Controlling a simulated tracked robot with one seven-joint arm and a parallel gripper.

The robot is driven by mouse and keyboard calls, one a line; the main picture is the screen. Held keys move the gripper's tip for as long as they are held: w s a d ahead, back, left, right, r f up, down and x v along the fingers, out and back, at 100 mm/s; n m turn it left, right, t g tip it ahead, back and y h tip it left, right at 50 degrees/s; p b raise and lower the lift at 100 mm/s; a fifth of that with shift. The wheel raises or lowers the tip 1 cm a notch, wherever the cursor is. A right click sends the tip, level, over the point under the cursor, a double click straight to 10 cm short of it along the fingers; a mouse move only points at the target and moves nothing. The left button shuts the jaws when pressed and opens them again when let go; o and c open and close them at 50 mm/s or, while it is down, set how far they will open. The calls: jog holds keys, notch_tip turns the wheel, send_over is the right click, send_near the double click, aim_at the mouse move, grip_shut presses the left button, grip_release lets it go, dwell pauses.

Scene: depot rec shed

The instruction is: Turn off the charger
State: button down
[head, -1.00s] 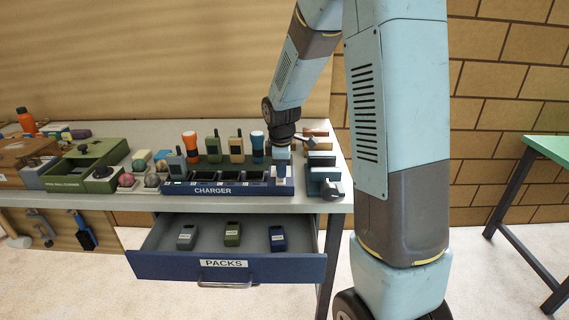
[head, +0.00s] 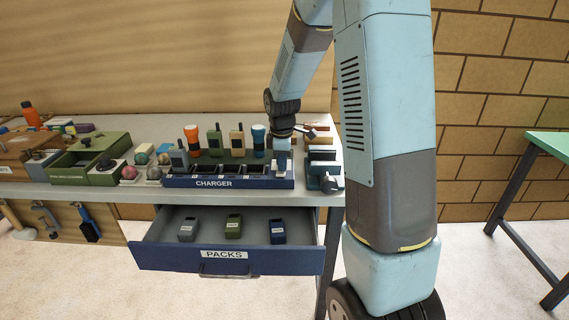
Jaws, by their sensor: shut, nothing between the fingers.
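The charger (head: 231,184) is a long blue unit labelled CHARGER near the front edge of the grey bench, with a row of dark slots. A grey handset (head: 179,157) stands at its left end. My gripper (head: 282,168) points down at the charger's right end, shut and empty. Its tips are close to or touching the charger's top there; I cannot tell which. The charger's switch is not made out, as my gripper covers that end.
A blue drawer (head: 170,258) labelled PACKS stands open below, holding several packs. A teal vise (head: 323,172) sits just right of the charger. Orange, green, tan and blue items stand behind it. A green box (head: 72,172) is to the left.

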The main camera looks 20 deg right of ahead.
aim_at(281, 174)
jog(key=shift+s+a+f, duration=0.15)
jog(key=shift+s+a, duration=0.05)
jog(key=shift+s, duration=0.3)
jog(key=shift+s+a+f, duration=0.15)
jog(key=shift+s+a, duration=0.05)
jog(key=shift+s, duration=0.3)
jog(key=shift+w+a+r, duration=0.1)
jog(key=shift+r, duration=0.5)
notch_tip(281, 174, up, 13)
jog(key=s, duration=0.1)
jog(key=shift+w+r+t, duration=0.2)
jog(key=shift+w+t, duration=0.1)
dwell(0.5)
jog(key=f, duration=0.4)
jog(key=w+f, duration=0.1)
jog(key=f, duration=0.4)
jog(key=w+f, duration=0.1)
jog(key=f, duration=0.3)
jog(key=shift+w+d+f, duration=0.15)
jog(key=shift+d+f, duration=0.2)
jog(key=shift+f, duration=0.05)
